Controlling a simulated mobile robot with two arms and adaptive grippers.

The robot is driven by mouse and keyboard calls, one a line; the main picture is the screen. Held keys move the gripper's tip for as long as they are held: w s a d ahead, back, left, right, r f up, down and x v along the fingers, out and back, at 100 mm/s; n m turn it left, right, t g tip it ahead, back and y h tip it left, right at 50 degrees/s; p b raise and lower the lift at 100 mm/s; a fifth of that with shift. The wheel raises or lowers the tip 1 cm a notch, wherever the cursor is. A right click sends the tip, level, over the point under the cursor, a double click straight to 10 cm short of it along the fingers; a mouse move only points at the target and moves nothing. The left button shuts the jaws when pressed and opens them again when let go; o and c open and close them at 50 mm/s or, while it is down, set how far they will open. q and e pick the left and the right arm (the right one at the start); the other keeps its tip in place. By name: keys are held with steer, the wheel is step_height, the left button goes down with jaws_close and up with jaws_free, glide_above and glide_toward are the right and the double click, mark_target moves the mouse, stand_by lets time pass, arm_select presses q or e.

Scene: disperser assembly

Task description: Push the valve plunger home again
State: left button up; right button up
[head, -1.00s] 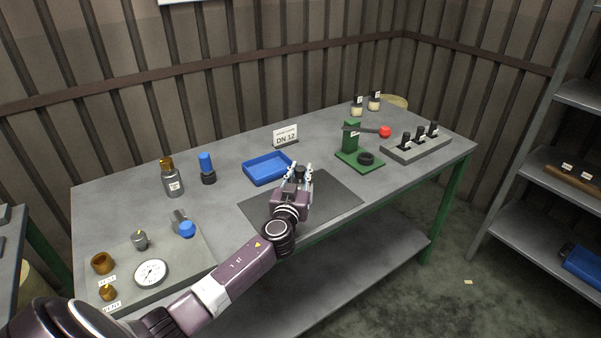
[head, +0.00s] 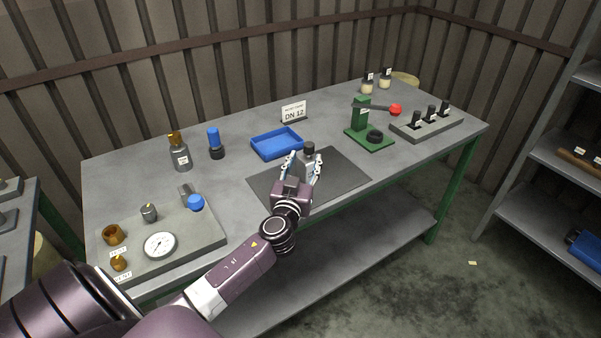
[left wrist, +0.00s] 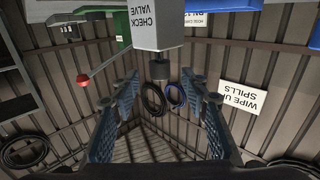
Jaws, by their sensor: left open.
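The check valve (head: 307,168) is a grey block standing upright on the dark mat (head: 345,178), with a black round end (head: 309,149) on top. In the left wrist view the valve (left wrist: 157,25) appears upside down, its CHECK VALVE label facing me. Its dark stub (left wrist: 159,69), probably the plunger, points down in that picture. My left gripper (head: 302,172) is open at the near side of the valve, fingers spread to either side. In the left wrist view the gripper (left wrist: 160,90) holds nothing between its fingers. I cannot tell how far the plunger sticks out.
A blue tray (head: 254,149) lies behind the mat. A green press (head: 360,116) with a red-knobbed lever and a grey rack (head: 440,126) of black parts stand to the right. A panel (head: 200,234) with a gauge and brass fittings lies left. The mat's right side is clear.

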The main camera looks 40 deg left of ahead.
arm_select(q)
steer(key=v, duration=0.5)
steer(key=shift+s+d, duration=0.15)
steer(key=shift+s, duration=0.25)
